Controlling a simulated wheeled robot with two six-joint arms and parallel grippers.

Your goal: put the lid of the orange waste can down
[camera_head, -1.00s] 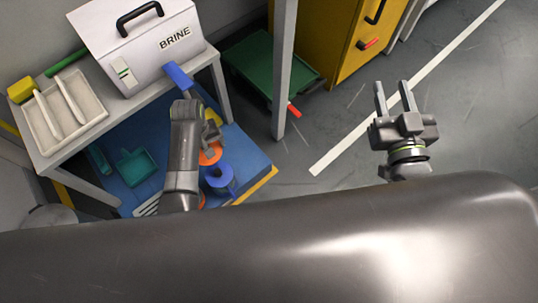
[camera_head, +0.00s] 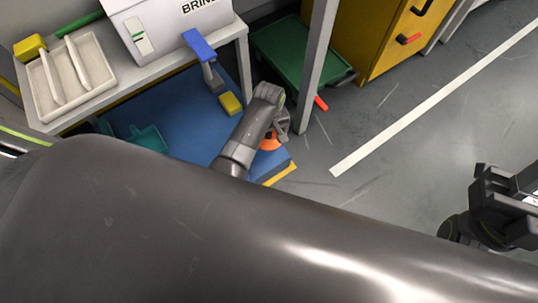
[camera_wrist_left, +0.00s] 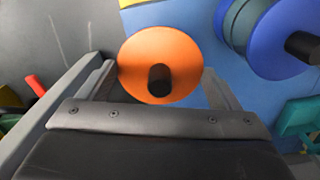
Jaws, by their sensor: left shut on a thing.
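The orange lid (camera_wrist_left: 150,50), a round disc with a black knob, sits between the two fingers of my left gripper (camera_wrist_left: 160,85), which is shut on it. In the head view, a piece of the orange lid (camera_head: 270,141) shows under my left gripper (camera_head: 282,122), near the right edge of the blue mat. The orange can's body cannot be made out. My right gripper (camera_head: 508,195) is at the right edge of the head view, partly cut off, away from the mat; its opening is unclear.
A blue can with a black knob (camera_wrist_left: 262,32) stands beside the lid. The blue mat (camera_head: 190,95) lies under a table with a white tray (camera_head: 98,52) and BRINE box (camera_head: 165,18). A grey post (camera_head: 315,70) stands close right of my left gripper. Open floor lies further right.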

